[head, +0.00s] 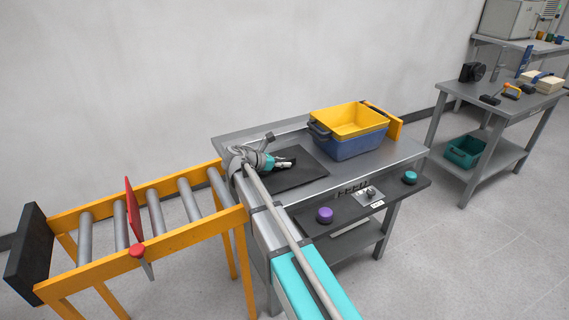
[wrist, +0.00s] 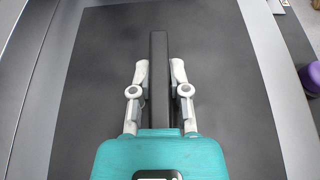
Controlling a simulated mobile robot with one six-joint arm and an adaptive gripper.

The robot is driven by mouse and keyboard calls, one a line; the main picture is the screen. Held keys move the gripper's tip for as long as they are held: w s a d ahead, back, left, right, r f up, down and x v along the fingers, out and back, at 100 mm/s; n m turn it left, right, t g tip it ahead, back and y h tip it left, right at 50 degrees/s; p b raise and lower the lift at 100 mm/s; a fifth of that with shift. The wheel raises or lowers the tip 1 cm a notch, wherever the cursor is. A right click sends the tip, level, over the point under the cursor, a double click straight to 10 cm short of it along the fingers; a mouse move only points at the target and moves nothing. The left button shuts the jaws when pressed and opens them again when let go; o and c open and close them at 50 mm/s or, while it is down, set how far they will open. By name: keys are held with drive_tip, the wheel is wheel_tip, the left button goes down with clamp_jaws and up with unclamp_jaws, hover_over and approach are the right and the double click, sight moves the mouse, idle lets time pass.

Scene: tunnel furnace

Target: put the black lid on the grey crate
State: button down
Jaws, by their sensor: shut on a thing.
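The black lid (head: 302,172) is a flat dark panel with a raised black bar handle, at the left part of the grey metal table. In the wrist view the lid (wrist: 90,95) fills most of the picture. My gripper (head: 290,162) is over the lid, and its fingers in the wrist view (wrist: 160,82) are shut on the bar handle. I cannot tell if the lid is touching the table. I see no plainly grey crate; an open crate (head: 352,146), blue outside and yellow inside, stands to the right of the lid, apart from it.
A yellow board (head: 393,127) stands behind the crate. A front shelf holds a purple knob (head: 325,215) and a teal knob (head: 410,177). A yellow roller conveyor (head: 135,256) is at left. A second table (head: 470,98) with tools is at right, a teal bin (head: 464,152) below.

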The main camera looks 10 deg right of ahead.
drive_tip(key=c, duration=0.6)
unclamp_jaws()
drive_tip(key=shift+r, duration=0.1)
drive_tip(key=shift+r+p, duration=0.15)
drive_tip(key=shift+p, duration=0.15)
drive_tip(key=p+v, duration=0.4)
drive_tip(key=v, duration=0.6)
drive_tip(key=shift+a+r, duration=0.1)
drive_tip(key=shift+a, duration=0.1)
drive_tip(key=shift+s+a+r, duration=0.2)
drive_tip(key=shift+s+a, duration=0.05)
drive_tip(key=shift+a, duration=0.4)
